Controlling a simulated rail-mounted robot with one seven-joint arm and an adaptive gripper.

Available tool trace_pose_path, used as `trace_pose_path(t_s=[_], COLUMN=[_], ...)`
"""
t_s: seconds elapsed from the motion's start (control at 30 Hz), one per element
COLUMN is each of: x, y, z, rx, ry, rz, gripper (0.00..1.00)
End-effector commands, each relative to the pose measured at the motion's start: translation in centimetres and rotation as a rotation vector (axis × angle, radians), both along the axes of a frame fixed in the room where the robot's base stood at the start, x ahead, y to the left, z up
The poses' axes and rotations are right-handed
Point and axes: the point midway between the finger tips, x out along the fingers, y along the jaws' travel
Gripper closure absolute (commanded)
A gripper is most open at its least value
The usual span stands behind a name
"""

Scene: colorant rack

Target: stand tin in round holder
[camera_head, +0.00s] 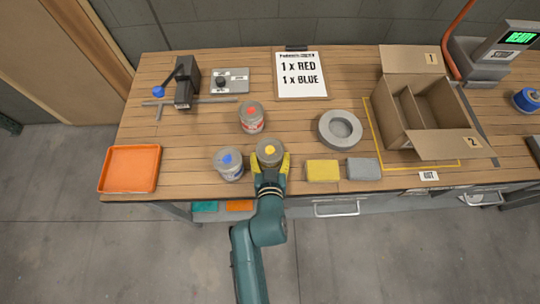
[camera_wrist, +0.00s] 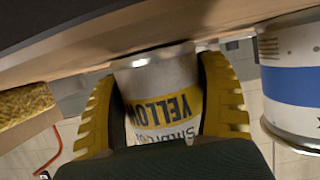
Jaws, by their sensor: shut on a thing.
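A tin with a yellow dot on its lid (camera_head: 269,151) stands near the front edge of the wooden bench. Its label reads YELLOW in the wrist view (camera_wrist: 165,105). My gripper (camera_head: 270,165) has yellow fingers, one on each side of this tin, and is shut on it. In the wrist view my gripper (camera_wrist: 165,110) holds the tin's side wall. The tin looks upright; whether it touches the bench I cannot tell. The grey round holder (camera_head: 326,131) lies on the bench to the right, apart from the tin, and its recess is empty.
A blue-dot tin (camera_head: 228,165) stands close on the left and shows in the wrist view (camera_wrist: 292,80). A red-dot tin (camera_head: 251,118) stands behind. Yellow (camera_head: 322,171) and grey (camera_head: 363,169) blocks lie right, before the holder. An open carton (camera_head: 435,110) is further right, an orange tray (camera_head: 130,169) far left.

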Motion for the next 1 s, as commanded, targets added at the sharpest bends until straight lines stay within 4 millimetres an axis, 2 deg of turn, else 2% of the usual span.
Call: trace_pose_path(t_s=[0.07, 0.1, 0.2, 0.47, 0.57, 1.0], x=[0.0, 0.0, 0.0, 0.0, -1.2, -11.8], y=[0.0, 0.0, 0.0, 0.0, 0.0, 0.0], z=[-0.2, -0.2, -0.2, -0.4, 0.3, 4.1], rx=[0.000, 0.000, 0.000, 0.000, 0.000, -0.002], ry=[-0.003, 0.000, 0.001, 0.001, 0.003, 0.005], rz=[0.000, 0.000, 0.000, 0.000, 0.000, 0.003], gripper=[0.65, 0.17, 0.00, 0.00, 0.00, 0.00])
